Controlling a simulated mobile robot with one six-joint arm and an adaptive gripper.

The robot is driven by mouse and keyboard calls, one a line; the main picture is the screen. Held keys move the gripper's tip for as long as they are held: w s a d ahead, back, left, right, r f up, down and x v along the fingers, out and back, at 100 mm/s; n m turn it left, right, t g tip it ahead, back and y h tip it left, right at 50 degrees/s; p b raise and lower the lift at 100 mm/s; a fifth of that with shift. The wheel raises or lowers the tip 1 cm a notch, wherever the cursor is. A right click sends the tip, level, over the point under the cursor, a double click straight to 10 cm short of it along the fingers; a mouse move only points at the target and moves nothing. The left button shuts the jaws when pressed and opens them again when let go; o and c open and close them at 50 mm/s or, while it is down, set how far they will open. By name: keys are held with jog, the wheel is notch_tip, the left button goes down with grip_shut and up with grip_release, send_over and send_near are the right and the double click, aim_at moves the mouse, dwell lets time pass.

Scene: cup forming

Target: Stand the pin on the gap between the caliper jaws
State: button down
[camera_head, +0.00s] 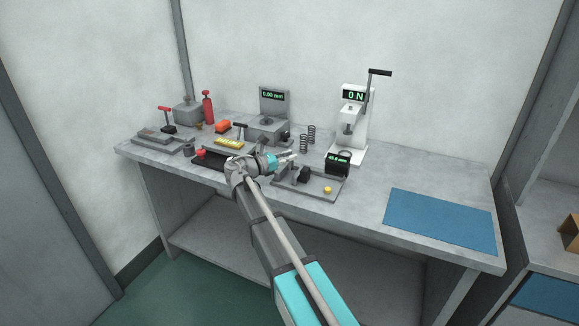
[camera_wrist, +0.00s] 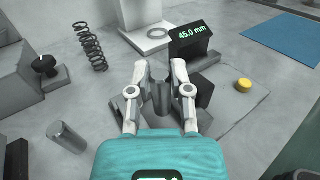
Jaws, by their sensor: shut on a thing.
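My gripper (camera_wrist: 161,80) is shut on a grey metal pin (camera_wrist: 162,97), held upright between the fingertips in the wrist view. The caliper's black display (camera_wrist: 190,40) reads 45.0 mm and stands just beyond the pin; it also shows in the head view (camera_head: 338,163). A dark jaw block (camera_wrist: 201,91) sits to the right of the pin. The gap between the jaws is largely hidden by the pin and fingers, so I cannot tell whether the pin touches anything below. In the head view my gripper (camera_head: 288,158) is over the caliper's left side.
Another grey cylinder (camera_wrist: 67,137) is at the left, near a spring (camera_wrist: 90,47). A white press (camera_head: 350,125) stands behind. A blue mat (camera_head: 440,220) covers the right side of the bench; bare bench lies before it.

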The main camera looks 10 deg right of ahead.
aim_at(289, 169)
jog(key=shift+f+b, duration=1.3)
jog(key=shift+f, duration=0.3)
jog(key=shift+f, duration=0.15)
jog(key=c, duration=0.5)
grip_release()
jog(key=shift+c, duration=0.2)
jog(key=shift+r, duration=0.2)
jog(key=v, duration=1.2)
